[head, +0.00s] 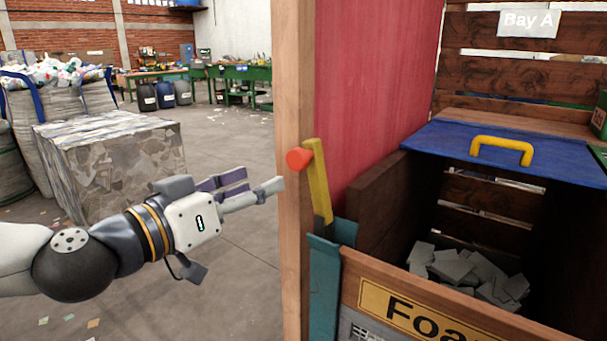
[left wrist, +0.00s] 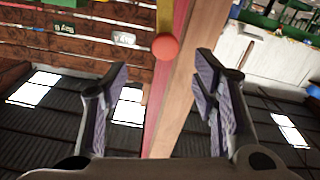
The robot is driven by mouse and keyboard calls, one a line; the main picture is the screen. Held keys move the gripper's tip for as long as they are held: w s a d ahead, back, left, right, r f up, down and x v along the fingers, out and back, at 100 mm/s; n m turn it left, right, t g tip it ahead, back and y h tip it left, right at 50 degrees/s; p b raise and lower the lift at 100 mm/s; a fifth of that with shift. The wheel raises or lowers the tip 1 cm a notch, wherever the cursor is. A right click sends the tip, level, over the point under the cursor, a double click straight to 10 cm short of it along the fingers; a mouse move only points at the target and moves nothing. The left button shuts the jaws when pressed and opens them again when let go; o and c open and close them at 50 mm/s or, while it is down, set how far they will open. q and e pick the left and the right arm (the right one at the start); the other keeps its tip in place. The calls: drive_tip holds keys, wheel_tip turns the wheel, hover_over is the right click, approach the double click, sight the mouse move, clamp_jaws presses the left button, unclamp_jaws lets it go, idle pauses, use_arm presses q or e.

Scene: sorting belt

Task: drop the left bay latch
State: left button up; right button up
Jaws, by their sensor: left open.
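The bay latch is a yellow lever (head: 319,182) with a red-orange knob (head: 299,158) at its upper end. It stands nearly upright against the wooden post (head: 293,80), above a teal bracket (head: 324,285). My left gripper (head: 255,187) is left of the post, a little lower than the knob, and apart from it. In the left wrist view the knob (left wrist: 165,46) shows ahead, between and beyond the open fingers (left wrist: 162,95). Nothing is between the fingers. My right gripper is not in view.
Right of the post is a wooden bin (head: 370,215) holding grey foam pieces (head: 455,268), with a blue lid (head: 450,146) and yellow handle (head: 503,141). A red panel (head: 375,80) rises behind the latch. A large pressed bale (head: 110,165) stands left, behind my arm.

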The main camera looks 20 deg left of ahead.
sight(293, 160)
use_arm(q)
drive_tip(key=x, duration=0.3)
drive_tip(key=b+x, duration=0.1)
drive_tip(key=x, duration=0.3)
drive_tip(key=a+b+x, duration=0.1)
drive_tip(key=x, duration=0.3)
drive_tip(key=shift+w+r, duration=0.3)
drive_tip(key=shift+w, duration=0.15)
drive_tip(key=shift+w+d+r, duration=0.1)
drive_tip(key=shift+w+d, duration=0.05)
drive_tip(key=shift+w, duration=0.25)
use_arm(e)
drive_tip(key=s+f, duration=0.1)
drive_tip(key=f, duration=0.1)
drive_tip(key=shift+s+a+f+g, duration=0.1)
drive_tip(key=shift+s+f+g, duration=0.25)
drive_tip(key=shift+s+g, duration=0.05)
use_arm(q)
clamp_jaws()
